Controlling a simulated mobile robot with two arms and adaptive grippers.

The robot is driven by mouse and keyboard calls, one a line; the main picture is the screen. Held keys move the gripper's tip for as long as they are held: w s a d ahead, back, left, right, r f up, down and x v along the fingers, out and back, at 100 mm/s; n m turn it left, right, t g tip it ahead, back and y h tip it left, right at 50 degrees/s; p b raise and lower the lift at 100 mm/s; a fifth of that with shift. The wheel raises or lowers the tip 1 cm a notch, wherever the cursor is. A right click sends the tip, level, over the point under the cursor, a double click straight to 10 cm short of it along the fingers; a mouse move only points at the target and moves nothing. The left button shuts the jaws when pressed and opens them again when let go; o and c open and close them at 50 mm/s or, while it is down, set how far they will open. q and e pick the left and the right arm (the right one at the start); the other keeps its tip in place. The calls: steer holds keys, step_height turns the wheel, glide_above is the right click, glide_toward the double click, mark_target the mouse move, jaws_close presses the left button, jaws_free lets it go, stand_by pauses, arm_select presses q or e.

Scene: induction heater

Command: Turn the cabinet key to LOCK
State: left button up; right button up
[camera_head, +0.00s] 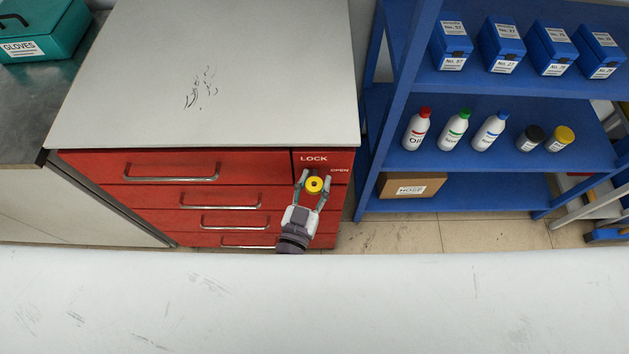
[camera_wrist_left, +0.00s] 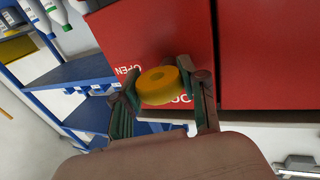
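The yellow cabinet key (camera_head: 314,184) has a round head with a dark centre. It sits on the red panel (camera_head: 341,160) at the cabinet's upper right, below the word LOCK and left of the word OPEN. My left gripper (camera_head: 316,177) reaches up to the panel with one finger on each side of the key. The key (camera_wrist_left: 158,86) also shows between the fingers in the left wrist view, close to both. I cannot tell whether the fingers press on it. Which way the key points is unclear. My right gripper is not in view.
Red drawers (camera_head: 150,169) with metal handles lie left of the key panel, under a grey cabinet top (camera_head: 240,70). A blue shelf (camera_head: 400,100) with bottles and boxes stands to the right. A pale surface (camera_head: 300,305) spans the foreground.

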arm_select(q)
steer(key=c, duration=0.3)
steer(key=shift+f+n+b, duration=0.15)
steer(key=shift+n+b, duration=0.35)
steer(key=shift+b, duration=0.15)
steer(key=shift+f+n+b, duration=0.1)
steer(key=shift+n+b, duration=0.5)
steer(key=shift+b, duration=0.1)
steer(key=n+t+b, duration=0.1)
steer(key=n+b, duration=0.2)
steer(key=n+t+y+b, duration=0.1)
steer(key=n+b, duration=0.2)
steer(key=n, duration=0.1)
steer(key=shift+t, duration=0.3)
steer(key=n+y+b, duration=0.1)
steer(key=n+b, duration=0.1)
steer(key=n, duration=0.1)
steer(key=n+t+y+b, duration=0.1)
steer(key=n+b, duration=0.1)
steer(key=n, duration=0.1)
steer(key=shift+a+n, duration=0.1)
steer(key=shift+n, duration=0.3)
steer(key=shift+n+t+y+b, duration=0.2)
steer(key=shift+n+y+b, duration=0.55)
steer(key=shift+n, duration=0.65)
steer(key=shift+n+t+y+b, duration=0.2)
steer(key=shift+n+y+b, duration=0.5)
steer(key=shift+n, duration=0.7)
